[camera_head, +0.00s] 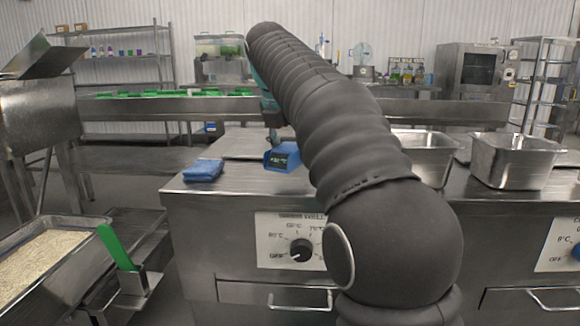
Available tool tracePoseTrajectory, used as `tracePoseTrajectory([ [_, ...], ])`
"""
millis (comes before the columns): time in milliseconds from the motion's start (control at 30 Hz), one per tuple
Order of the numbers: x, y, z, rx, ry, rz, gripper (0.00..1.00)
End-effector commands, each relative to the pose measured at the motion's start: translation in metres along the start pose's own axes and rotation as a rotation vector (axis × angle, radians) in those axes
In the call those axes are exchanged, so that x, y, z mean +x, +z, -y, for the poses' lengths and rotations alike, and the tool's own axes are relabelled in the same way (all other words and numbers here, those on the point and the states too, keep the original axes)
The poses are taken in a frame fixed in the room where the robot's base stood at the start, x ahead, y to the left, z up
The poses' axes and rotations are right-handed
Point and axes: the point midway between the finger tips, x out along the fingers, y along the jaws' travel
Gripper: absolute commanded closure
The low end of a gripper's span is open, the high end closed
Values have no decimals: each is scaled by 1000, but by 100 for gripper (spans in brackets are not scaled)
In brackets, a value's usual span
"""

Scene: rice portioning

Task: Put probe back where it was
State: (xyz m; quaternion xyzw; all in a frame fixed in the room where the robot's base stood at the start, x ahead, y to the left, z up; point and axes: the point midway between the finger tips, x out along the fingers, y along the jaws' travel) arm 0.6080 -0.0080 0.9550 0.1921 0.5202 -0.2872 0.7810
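A blue device with a small dark display (283,157) stands on the steel counter (240,180), left of my arm. It looks like a thermometer unit, but I cannot make out a separate probe. My arm, in a dark ribbed sleeve, reaches away from the camera across the counter and bends down at its far end. A teal part of my wrist shows beside the sleeve, above and behind the blue device. My gripper (272,138) is mostly hidden and small there. I cannot tell whether it is open or holds anything.
A folded blue cloth (203,170) lies at the counter's left front. Steel pans (515,160) sit in the counter to the right. A rice tray (50,262) and a green-handled tool (115,248) are at lower left. A conveyor with green trays (160,94) runs behind.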

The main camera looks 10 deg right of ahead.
Motion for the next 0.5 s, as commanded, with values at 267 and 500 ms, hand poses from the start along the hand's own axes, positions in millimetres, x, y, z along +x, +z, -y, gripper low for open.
tracePoseTrajectory([
  [267,30,-11,-1,0,0,-1,77],
  [500,39,-15,-1,0,1,1,77],
])
